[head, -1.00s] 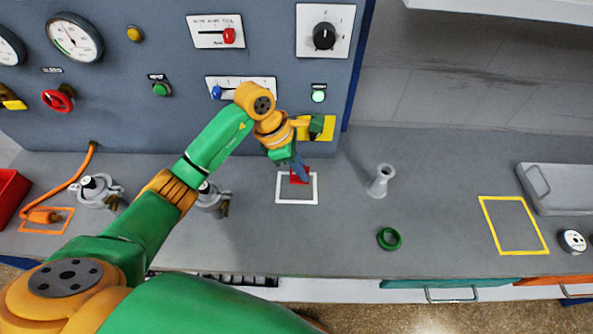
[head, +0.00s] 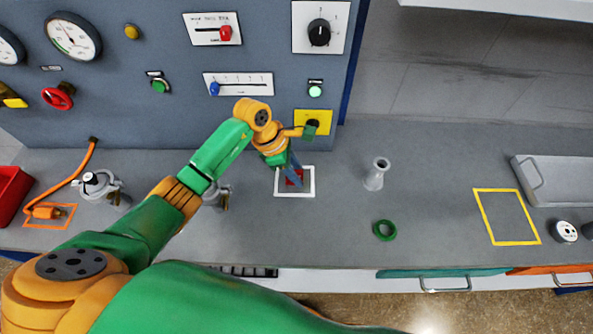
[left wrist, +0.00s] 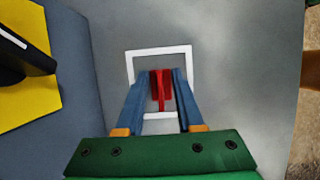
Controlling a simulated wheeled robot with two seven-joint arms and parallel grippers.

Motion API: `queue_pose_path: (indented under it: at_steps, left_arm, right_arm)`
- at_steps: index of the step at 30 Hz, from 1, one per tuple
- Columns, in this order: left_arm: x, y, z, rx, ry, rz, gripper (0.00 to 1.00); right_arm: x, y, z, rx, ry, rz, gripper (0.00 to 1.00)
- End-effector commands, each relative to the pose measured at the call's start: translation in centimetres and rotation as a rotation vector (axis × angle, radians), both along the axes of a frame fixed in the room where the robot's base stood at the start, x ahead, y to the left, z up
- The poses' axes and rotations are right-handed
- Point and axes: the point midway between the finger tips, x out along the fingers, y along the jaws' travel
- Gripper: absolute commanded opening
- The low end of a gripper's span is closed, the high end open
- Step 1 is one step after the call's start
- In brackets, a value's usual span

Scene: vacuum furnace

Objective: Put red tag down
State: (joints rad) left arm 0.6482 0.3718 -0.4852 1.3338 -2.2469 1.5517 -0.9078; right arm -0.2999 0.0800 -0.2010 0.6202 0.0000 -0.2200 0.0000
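The red tag (head: 293,180) is at the white square outline (head: 308,194) on the grey bench, below the control panel. My left gripper (head: 296,177) points down over this square. In the left wrist view the red tag (left wrist: 161,88) stands between the two blue fingers of my left gripper (left wrist: 162,78), with the tips against its sides. The white outline (left wrist: 158,50) surrounds the tag and fingertips there. I cannot tell whether the tag's lower edge touches the bench. My right gripper is out of view.
A grey flanged tube (head: 376,174) and a green ring (head: 384,231) stand right of the square. A yellow outline (head: 507,243) and a grey tray (head: 560,195) lie farther right. Grey clamped fittings (head: 100,187) stand left. The panel's yellow-plated switch (head: 313,116) is close behind the gripper.

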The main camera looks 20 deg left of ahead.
Motion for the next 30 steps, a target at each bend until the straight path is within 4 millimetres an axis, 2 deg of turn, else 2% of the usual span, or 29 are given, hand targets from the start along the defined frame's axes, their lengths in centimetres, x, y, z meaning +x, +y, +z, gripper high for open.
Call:
queue_pose_path:
  at_steps: [5, 15, 18, 22, 30]
  left_arm:
    - [0.0, 0.5, 1.2, 0.000, -0.005, 0.002, 0.36]
    - [-0.9, 3.6, 9.0, 0.003, -0.005, 0.001, 0.36]
    - [-1.0, 4.1, 10.5, 0.000, -0.004, 0.002, 0.36]
    - [-1.2, 4.4, 11.4, -0.001, -0.001, 0.000, 0.36]
    - [-1.2, 4.4, 11.4, -0.001, 0.000, 0.000, 0.36]
  right_arm:
    - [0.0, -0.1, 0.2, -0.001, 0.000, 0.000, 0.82]
    - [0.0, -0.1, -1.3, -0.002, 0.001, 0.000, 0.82]
    - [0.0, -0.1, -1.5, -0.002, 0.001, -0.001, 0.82]
    - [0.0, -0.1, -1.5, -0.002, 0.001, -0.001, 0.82]
    - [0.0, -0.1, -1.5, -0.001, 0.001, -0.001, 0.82]
